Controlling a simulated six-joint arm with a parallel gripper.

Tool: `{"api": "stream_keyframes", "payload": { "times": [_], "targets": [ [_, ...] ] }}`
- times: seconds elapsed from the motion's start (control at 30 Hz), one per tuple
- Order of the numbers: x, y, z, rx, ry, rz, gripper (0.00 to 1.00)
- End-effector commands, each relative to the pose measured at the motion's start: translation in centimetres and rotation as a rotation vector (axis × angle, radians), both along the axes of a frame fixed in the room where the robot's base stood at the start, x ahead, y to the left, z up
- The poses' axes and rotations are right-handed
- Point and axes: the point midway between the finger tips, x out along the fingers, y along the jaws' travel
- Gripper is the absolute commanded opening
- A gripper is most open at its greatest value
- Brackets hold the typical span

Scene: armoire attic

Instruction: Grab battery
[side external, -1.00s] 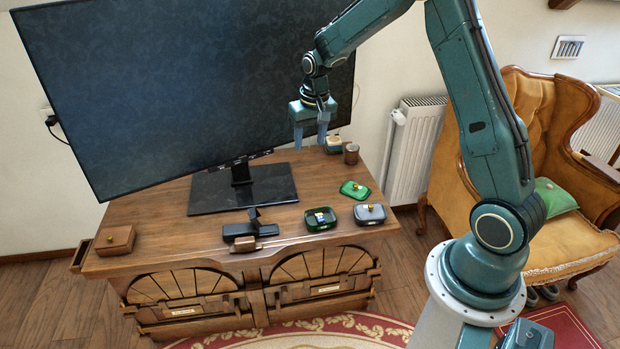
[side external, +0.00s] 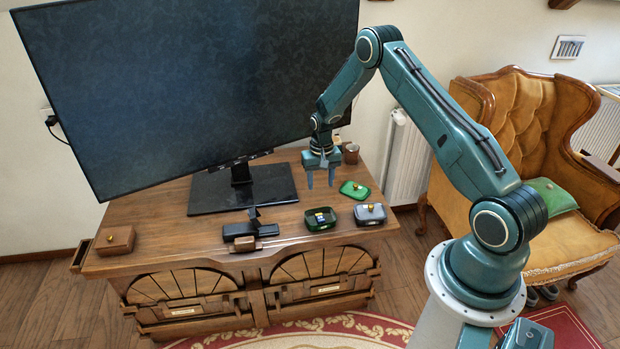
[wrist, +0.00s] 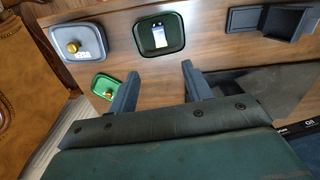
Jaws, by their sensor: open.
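A small white and blue item, which looks like the battery (side external: 321,217), lies in an open dark green box (side external: 309,224) near the front right of the cabinet top. In the wrist view the battery (wrist: 159,36) sits inside the green box (wrist: 146,48), ahead of the fingertips. My gripper (side external: 321,186) is open and empty, pointing down above the cabinet behind the box. Its two fingers also show in the wrist view (wrist: 160,72), apart with bare wood between them. A green lid (side external: 355,189) with a knob lies behind and right of the box.
A grey lidded box (side external: 370,214) stands right of the green box. A black open holder (side external: 250,231) is to the left. A large screen (side external: 190,85) on a black base (side external: 270,187) stands close left of my gripper. A brown cup (side external: 350,153) is behind it.

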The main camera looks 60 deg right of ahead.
Motion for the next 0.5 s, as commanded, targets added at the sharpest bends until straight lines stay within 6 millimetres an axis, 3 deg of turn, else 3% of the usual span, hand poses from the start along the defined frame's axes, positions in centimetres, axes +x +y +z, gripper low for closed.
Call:
{"api": "stream_keyframes", "payload": {
  "times": [0.23, 0.5],
  "targets": [
    [0.0, 0.0, -1.2, 0.000, 0.000, 0.000, 0.49],
    [0.0, 0.0, -4.8, 0.001, 0.001, 0.001, 0.49]
  ]
}}
